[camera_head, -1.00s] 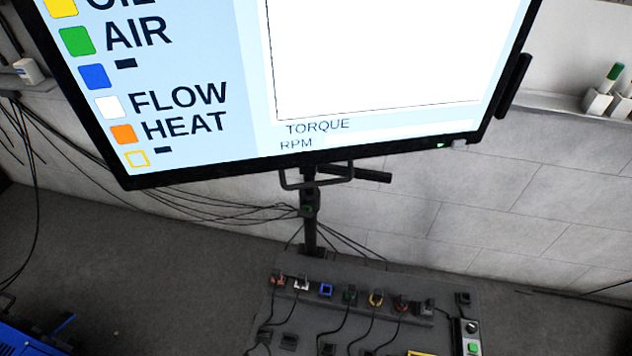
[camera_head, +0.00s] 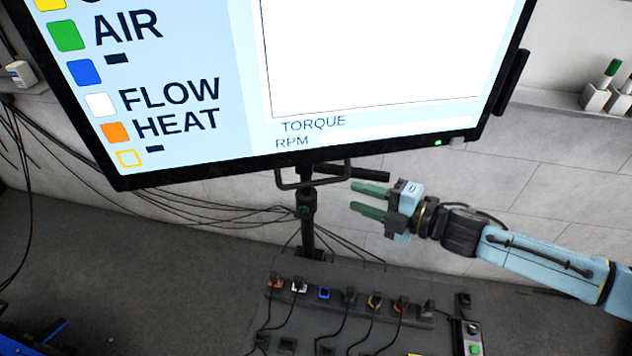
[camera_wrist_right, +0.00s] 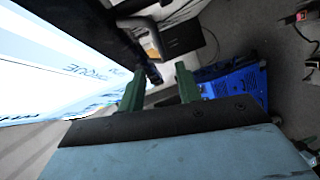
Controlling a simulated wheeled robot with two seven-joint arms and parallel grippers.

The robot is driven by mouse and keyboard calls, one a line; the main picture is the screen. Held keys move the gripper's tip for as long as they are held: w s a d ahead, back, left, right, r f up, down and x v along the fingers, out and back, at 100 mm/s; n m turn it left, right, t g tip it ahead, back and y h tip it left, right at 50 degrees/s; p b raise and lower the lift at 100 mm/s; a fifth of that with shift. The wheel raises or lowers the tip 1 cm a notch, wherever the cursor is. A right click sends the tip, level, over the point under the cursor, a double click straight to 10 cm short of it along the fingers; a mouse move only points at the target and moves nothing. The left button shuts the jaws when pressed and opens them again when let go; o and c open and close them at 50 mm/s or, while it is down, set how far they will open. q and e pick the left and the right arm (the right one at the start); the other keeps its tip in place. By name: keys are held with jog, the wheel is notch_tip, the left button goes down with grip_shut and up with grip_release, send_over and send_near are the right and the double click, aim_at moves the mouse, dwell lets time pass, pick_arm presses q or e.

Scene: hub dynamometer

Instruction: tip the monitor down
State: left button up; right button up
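The monitor (camera_head: 370,60) is a large black-framed screen that fills the top of the head view, with coloured squares and words on it. A dark loop handle (camera_head: 300,184) hangs under its lower edge, in front of the stand post (camera_head: 307,222). My right gripper (camera_head: 352,198) has green fingers, spread apart and empty, and points left at the handle from a short way to its right. In the right wrist view the monitor (camera_wrist_right: 60,60) is at left, and the handle (camera_wrist_right: 158,40) shows ahead, beyond the fingers. My left gripper does not show.
A dark panel (camera_head: 350,272) with a row of coloured connectors and cables stands below the monitor. A switch box (camera_head: 471,338) with a green button is at its right. Cables hang along the wall behind the post. A blue object (camera_wrist_right: 235,80) lies beyond my fingers.

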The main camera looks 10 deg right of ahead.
aim_at(319, 184)
jog(key=x, duration=1.1)
jog(key=shift+w+a, duration=0.15)
jog(key=shift+w, duration=0.15)
jog(key=shift+c, duration=0.2)
grip_shut()
